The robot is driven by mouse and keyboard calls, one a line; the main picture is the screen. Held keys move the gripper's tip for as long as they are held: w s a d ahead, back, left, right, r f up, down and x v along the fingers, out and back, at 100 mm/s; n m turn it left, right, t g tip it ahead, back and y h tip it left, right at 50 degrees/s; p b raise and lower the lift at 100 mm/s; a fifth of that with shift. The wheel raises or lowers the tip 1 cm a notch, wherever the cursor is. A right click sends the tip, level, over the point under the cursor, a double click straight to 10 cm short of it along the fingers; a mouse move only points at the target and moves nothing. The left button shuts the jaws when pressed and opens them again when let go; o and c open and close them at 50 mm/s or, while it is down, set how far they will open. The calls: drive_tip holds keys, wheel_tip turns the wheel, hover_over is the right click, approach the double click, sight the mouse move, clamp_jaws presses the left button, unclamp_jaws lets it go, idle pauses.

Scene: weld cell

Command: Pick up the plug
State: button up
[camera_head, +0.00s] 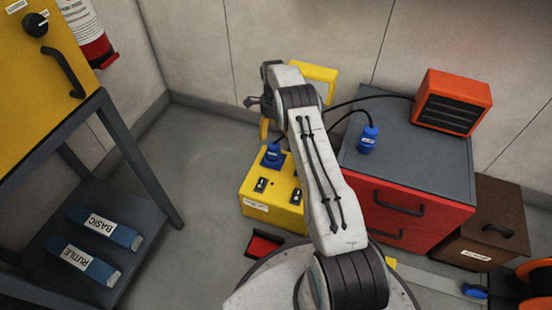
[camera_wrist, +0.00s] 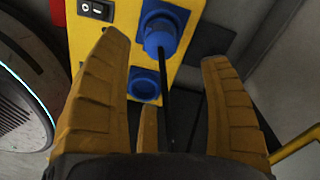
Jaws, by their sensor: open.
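A blue plug (camera_head: 273,156) sits on a yellow socket box (camera_head: 254,206) on the floor. In the wrist view, that blue plug (camera_wrist: 160,36) is at a socket of the yellow box (camera_wrist: 182,76), with a dark cable running down between my fingers. An empty blue socket (camera_wrist: 145,86) is beside it. Another blue plug (camera_head: 368,139) stands on the grey top of the red cabinet (camera_head: 405,160), with a black cable. My gripper (camera_wrist: 166,52) is open and empty, its fingers either side of the plug in the picture, apart from it. In the head view it is mostly hidden behind my arm.
An orange heater (camera_head: 454,102) stands on the cabinet. A blue connector (camera_head: 475,290) lies by an orange reel (camera_head: 538,282). A brown box (camera_head: 488,225) is right. A dark-legged stand (camera_head: 140,150) is left; floor between is clear.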

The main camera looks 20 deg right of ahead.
sight(274, 144)
wheel_tip(274, 144, down, 3)
drive_tip(key=shift+d+f+b, duration=0.15)
drive_tip(key=shift+f+b, duration=0.05)
drive_tip(key=shift+b, duration=0.3)
drive_tip(key=shift+a+f+b, duration=0.15)
drive_tip(key=shift+f+b, duration=0.7)
drive_tip(key=shift+f, duration=0.65)
drive_tip(key=shift+a+f+b, duration=0.1)
drive_tip(key=shift+f+b, duration=0.75)
drive_tip(key=shift+f, duration=0.6)
drive_tip(key=c, duration=1.4)
